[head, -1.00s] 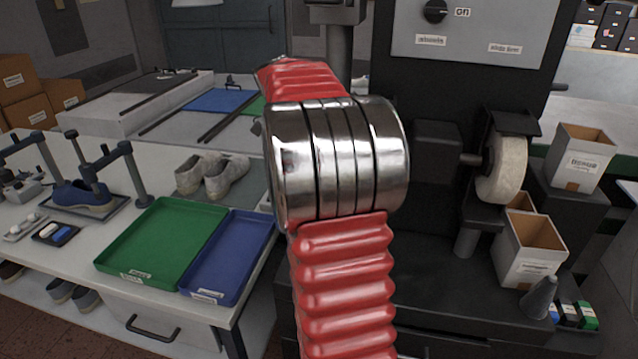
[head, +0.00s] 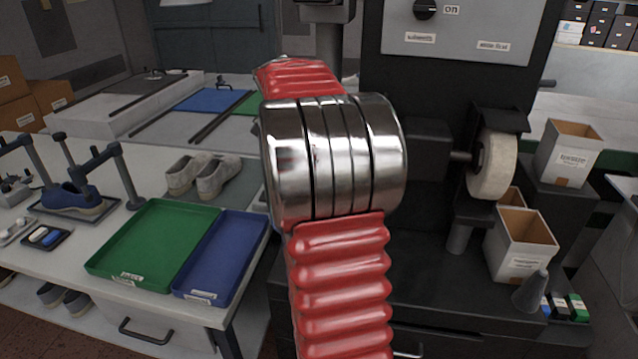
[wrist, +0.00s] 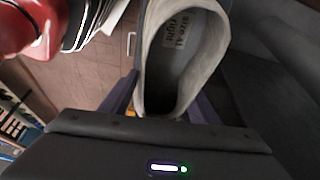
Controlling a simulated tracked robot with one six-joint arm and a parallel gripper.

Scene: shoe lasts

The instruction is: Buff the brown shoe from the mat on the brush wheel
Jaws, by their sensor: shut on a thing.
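In the wrist view, my gripper (wrist: 158,108) is shut on a shoe (wrist: 226,62), its open top facing the camera. A label inside reads "size 41 right". Its lining looks grey-beige; the outer colour is too dark to tell, and its toe is out of view. In the head view my red and silver arm hides the gripper and the held shoe. A pale round wheel (head: 494,166) sits on a shaft of the dark machine at right, under a black guard. The machine's knob (head: 426,9) has a label reading "on". No brown shoe shows in the head view.
A green tray (head: 150,243) and a blue tray (head: 222,256) lie on the left table. Behind them stand two grey shoes (head: 203,176). A blue shoe (head: 72,199) sits under a clamp frame. Open boxes (head: 522,246) and a grey cone (head: 531,290) stand below the wheel.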

